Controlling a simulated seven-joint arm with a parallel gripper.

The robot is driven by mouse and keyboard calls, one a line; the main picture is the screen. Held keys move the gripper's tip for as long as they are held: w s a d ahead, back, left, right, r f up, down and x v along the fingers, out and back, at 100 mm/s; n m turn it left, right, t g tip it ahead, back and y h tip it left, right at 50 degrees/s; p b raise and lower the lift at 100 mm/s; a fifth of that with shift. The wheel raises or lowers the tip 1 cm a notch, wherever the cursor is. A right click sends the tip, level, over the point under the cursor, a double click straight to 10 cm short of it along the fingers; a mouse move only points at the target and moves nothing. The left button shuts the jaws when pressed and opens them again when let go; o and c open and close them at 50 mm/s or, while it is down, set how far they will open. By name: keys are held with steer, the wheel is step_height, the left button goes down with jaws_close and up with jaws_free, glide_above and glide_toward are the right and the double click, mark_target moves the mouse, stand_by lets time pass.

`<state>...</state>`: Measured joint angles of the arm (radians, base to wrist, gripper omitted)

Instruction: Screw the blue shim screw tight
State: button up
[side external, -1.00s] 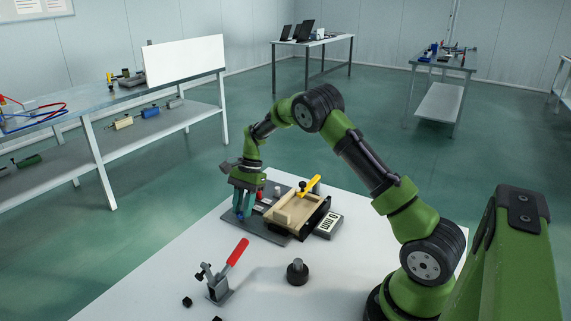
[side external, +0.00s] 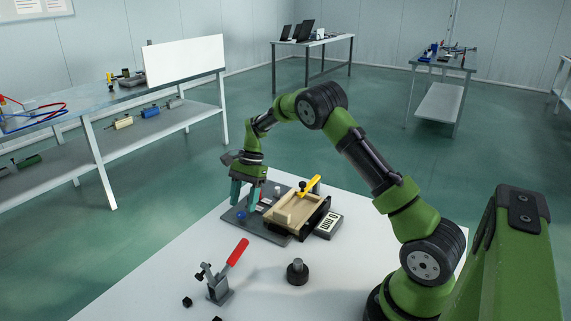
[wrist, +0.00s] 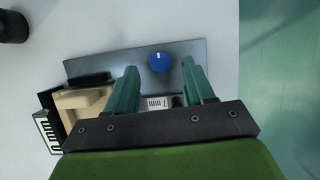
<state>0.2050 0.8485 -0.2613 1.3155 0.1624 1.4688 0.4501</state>
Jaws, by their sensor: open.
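The blue shim screw (side external: 241,215) has a round blue head and sits on the dark grey plate (side external: 262,232) of the fixture. In the wrist view the blue screw (wrist: 160,62) shows a small white mark on its head. My gripper (side external: 243,204) is open and empty above the screw, with its teal fingers spread apart. In the wrist view the screw lies between and slightly beyond the fingertips of my gripper (wrist: 158,70). The fingers look clear of it. How deep the screw is seated cannot be told.
A wooden tray-like part (side external: 297,212) with a yellow-handled clamp (side external: 311,185) stands right of the screw. A grey box (side external: 328,224) is beside it. A red-handled toggle clamp (side external: 222,283) and a black knobbed weight (side external: 297,272) stand on the white table.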

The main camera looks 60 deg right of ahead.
steer(key=v, duration=1.4)
steer(key=shift+r, duration=0.4)
steer(key=shift+d, duration=0.15)
steer(key=s+a+r+n+t+h, duration=0.1)
steer(key=s+a+r+n+t, duration=0.2)
steer(key=s+a+n, duration=0.3)
steer(key=s+a+r+n+t+h, duration=0.1)
steer(key=s+a+r+n+t, duration=0.2)
steer(key=s+a+n, duration=0.4)
steer(key=s+a+t, duration=0.1)
steer(key=s+a, duration=0.6)
steer(key=s, duration=0.5)
steer(key=shift+s+r+n+h, duration=0.15)
steer(key=shift+r+n+h, duration=0.1)
steer(key=shift+n+h, duration=0.05)
